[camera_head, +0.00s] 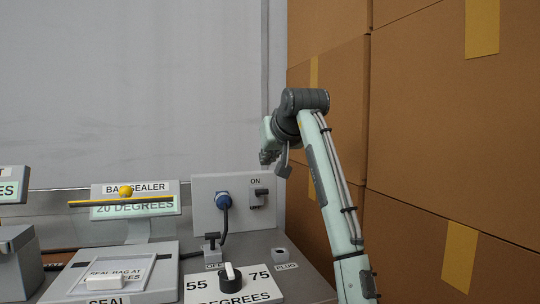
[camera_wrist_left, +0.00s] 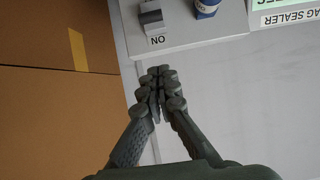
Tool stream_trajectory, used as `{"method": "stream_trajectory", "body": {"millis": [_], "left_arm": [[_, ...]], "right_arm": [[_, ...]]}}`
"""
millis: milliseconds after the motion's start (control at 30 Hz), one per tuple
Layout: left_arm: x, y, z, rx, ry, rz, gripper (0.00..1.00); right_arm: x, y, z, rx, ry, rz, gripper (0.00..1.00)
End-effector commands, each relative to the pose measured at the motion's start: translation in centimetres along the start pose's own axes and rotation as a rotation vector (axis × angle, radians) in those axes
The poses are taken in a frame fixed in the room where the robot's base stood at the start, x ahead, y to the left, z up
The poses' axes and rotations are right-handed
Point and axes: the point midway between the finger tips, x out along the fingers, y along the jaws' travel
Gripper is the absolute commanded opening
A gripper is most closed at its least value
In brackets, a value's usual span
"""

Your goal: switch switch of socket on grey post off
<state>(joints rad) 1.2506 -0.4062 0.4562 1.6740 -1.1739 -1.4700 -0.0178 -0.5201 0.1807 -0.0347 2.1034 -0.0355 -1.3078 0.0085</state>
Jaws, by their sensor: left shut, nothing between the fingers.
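The grey post (camera_head: 207,213) is a light panel at the back of the bench, with a blue plug (camera_head: 223,200) and cord in its socket. To the right of the plug is the switch (camera_head: 258,197), with ON printed above it and a partly hidden label below. Its dark lever sits toward the ON side. The switch (camera_wrist_left: 151,16) and the ON label show upside down at the top of the left wrist view. My left gripper (camera_head: 269,158) is shut and empty, above and slightly right of the switch. Its fingertips (camera_wrist_left: 162,72) look apart from the post.
Brown cardboard boxes (camera_head: 420,120) stand close on the right. A bag sealer sign (camera_head: 140,201) and a sealer (camera_head: 115,275) are on the left. A black and white dial (camera_head: 231,280) and a lever (camera_head: 212,242) are in front. The grey wall behind is bare.

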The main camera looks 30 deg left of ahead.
Motion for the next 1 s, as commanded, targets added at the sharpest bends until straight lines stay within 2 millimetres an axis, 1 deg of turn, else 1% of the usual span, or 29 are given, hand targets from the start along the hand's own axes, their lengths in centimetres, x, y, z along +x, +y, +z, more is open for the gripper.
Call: {"method": "stream_trajectory", "body": {"millis": [33, 100, 200, 267, 300, 333, 500, 667, 1000], "left_arm": [[1.1, 0.0, 0.0, 0.001, -0.003, -0.001, 0.0], [2.7, 0.0, 0.0, 0.002, -0.003, -0.002, 0.0], [4.8, -0.1, -0.1, 0.002, -0.002, -0.003, 0.0], [5.7, 0.0, 0.3, 0.001, -0.002, -0.001, 0.0], [5.8, 0.1, 1.3, 0.001, -0.002, 0.001, 0.0], [5.9, 0.1, 1.7, 0.001, -0.002, 0.001, 0.0], [6.2, 0.0, 3.4, 0.0, 0.0, 0.0, 0.0], [6.3, 0.0, 3.9, -0.001, 0.001, 0.0, 0.0], [6.3, 0.0, 3.9, 0.0, 0.002, 0.0, 0.0]], "right_arm": [[0.2, 0.0, 0.1, 0.0, -0.002, -0.002, 0.0], [0.4, -0.1, 0.2, 0.0, -0.005, -0.003, 0.0], [0.7, -0.1, 0.4, 0.0, -0.008, -0.004, 0.0], [1.0, -0.1, 0.5, 0.0, -0.007, -0.005, 0.0], [1.3, -0.2, 0.5, 0.0, -0.009, -0.005, 0.0], [1.3, -0.2, 0.6, 0.0, -0.01, -0.005, 0.0], [1.0, -0.2, 0.4, 0.0, -0.009, -0.006, 0.0], [0.6, -0.2, 0.0, 0.001, -0.002, -0.006, 0.0], [0.6, -0.2, 0.0, 0.001, -0.002, -0.006, 0.0]]}}
